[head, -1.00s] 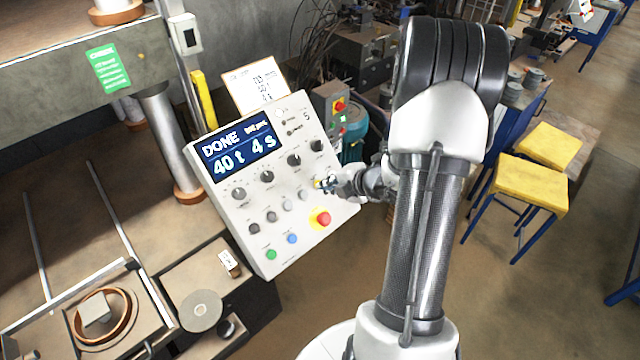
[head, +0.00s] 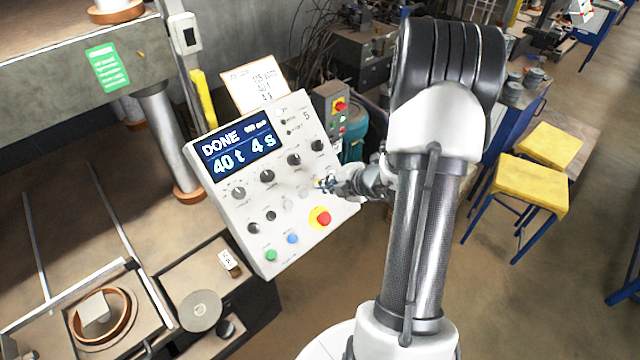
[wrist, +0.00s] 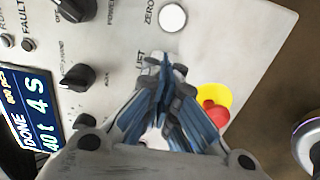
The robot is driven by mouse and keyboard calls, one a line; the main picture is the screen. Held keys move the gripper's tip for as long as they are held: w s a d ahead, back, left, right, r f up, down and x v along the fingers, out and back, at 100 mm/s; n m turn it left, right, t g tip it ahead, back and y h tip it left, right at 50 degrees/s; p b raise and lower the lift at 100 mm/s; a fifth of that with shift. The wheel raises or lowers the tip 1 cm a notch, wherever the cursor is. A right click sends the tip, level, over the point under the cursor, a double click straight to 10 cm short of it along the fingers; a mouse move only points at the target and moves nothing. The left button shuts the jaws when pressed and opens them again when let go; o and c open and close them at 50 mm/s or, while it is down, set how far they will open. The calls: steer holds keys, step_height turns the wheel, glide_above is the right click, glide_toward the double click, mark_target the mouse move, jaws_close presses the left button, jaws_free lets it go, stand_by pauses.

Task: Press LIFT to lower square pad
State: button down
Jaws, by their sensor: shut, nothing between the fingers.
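The control panel (head: 292,222) stands tilted in the middle of the head view. Its display (head: 238,153) reads DONE, 40 t, 4 s. My gripper (head: 322,184) is at the panel's right part, above the red stop button. In the wrist view my gripper (wrist: 165,66) is shut and empty, its tips beside the LIFT label. The tips cover the spot next to that label, so I cannot tell whether they touch a button there. A small grey square pad (head: 95,309) sits inside a copper-coloured ring (head: 128,327) at lower left.
The red stop button on its yellow base (head: 320,217) is close to my gripper; it also shows in the wrist view (wrist: 213,108). The white ZERO button (wrist: 172,17) lies above the tips. Dark knobs, a green button (head: 271,255) and a blue button (head: 292,238) share the panel.

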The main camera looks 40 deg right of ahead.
steer(key=shift+b+x, duration=0.35)
steer(key=shift+x, duration=0.55)
stand_by(0.4)
steer(key=p+v, duration=0.5)
steer(key=v, duration=0.3)
stand_by(0.6)
stand_by(0.5)
